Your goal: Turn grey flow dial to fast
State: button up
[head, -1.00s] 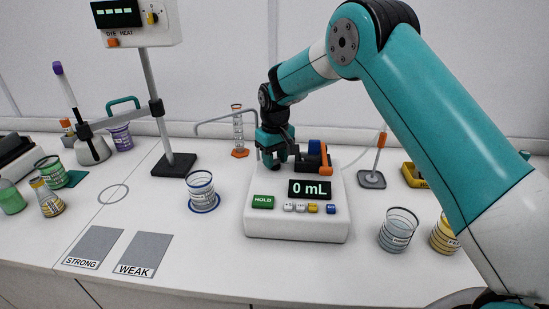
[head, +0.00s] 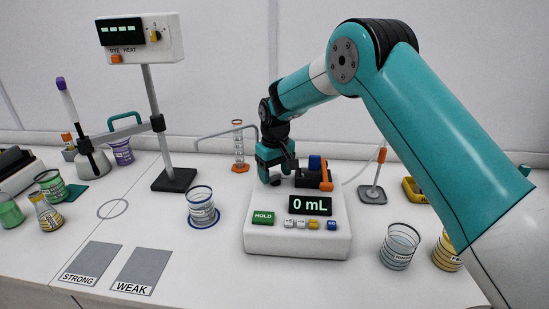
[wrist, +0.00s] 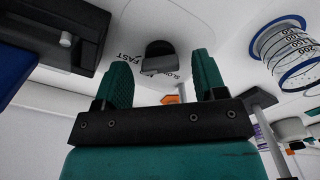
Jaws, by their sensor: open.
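The grey flow dial (wrist: 160,53) is a small dark knob on the white pump (head: 262,240). The wrist view shows it with the printed words SLOW and FAST beside it. My gripper (wrist: 161,66) is open, with one green finger on each side of the dial. The dial sits between and a little beyond the fingertips, and I see no finger touching it. In the head view my gripper (head: 276,170) is at the pump's back left, with the dial low beside the fingers. The pump's display (head: 310,205) reads 0 mL.
A dark block with a blue part (head: 314,163) and an orange lever (head: 326,178) stands on the pump, right of my gripper. A bent glass tube (head: 222,132) passes on the left. A beaker (head: 201,207) stands left of the pump, another (head: 398,248) to its right.

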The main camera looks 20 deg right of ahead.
aim_at(276, 176)
notch_tip(276, 176, up, 17)
jog(key=b, duration=0.2)
jog(key=shift+r, duration=0.1)
jog(key=s+a+f+n+y, duration=0.1)
jog(key=s+a+y, duration=0.1)
jog(key=s, duration=1.7)
jog(key=s+a+f+n+y, duration=0.1)
jog(key=s+a+n+y, duration=0.1)
jog(key=s, duration=1.7)
jog(key=shift+s+a+f+n, duration=0.3)
jog(key=shift+a+f, duration=0.1)
jog(key=shift+a, duration=0.1)
jog(key=shift+w, duration=0.1)
